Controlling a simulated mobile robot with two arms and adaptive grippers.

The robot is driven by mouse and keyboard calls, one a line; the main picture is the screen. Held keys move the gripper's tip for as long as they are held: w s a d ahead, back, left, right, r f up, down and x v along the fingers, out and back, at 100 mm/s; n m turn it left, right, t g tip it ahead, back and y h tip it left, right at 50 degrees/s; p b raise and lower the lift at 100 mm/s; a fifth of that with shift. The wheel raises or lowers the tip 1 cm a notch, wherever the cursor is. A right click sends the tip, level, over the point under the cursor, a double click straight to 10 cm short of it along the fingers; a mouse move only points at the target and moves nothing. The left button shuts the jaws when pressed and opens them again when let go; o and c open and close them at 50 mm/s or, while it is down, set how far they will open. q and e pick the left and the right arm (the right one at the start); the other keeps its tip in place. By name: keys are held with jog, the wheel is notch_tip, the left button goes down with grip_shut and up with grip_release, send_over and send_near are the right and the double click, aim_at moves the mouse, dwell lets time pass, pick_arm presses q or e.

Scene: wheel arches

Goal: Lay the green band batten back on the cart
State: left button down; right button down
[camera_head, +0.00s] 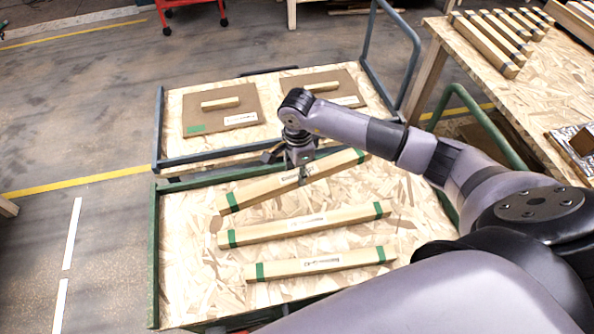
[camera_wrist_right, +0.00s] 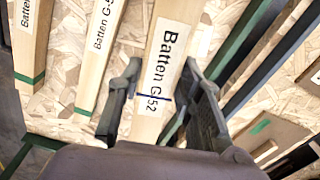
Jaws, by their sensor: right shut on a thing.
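My right gripper (camera_head: 304,172) is shut on a wooden batten with green bands at its ends (camera_head: 258,190). In the right wrist view the batten (camera_wrist_right: 176,40), labelled "Batten G", lies between the fingers (camera_wrist_right: 160,98). The held batten slants over the far part of the green-framed cart (camera_head: 180,290), its right end farther back. I cannot tell whether it touches the cart top. Two more green band battens lie on that cart: a middle one (camera_head: 270,230) and a front one (camera_head: 285,268). My left gripper is out of view.
Just behind stands a blue-grey framed cart (camera_head: 172,115) with two brown boards (camera_head: 205,120), each bearing a short wooden block. At the right is a wooden table (camera_head: 535,85) with several dark-ended battens (camera_head: 485,45). The green-framed cart's left edge strip is bare.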

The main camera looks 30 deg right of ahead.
jog(key=shift+w+d+f+m, duration=0.2)
jog(key=shift+w+m, duration=0.15)
jog(key=shift+m, duration=0.2)
jog(key=shift+w+d+f+m, duration=0.1)
jog(key=shift+w+f+m, duration=0.1)
jog(key=shift+w+m, duration=0.25)
notch_tip(320, 180, down, 8)
jog(key=b, duration=0.6)
jog(key=shift+s+r, duration=0.15)
jog(key=shift+f+b, duration=0.7)
jog(key=shift+f, duration=0.2)
jog(key=c, duration=1.1)
grip_release()
jog(key=shift+o, duration=0.2)
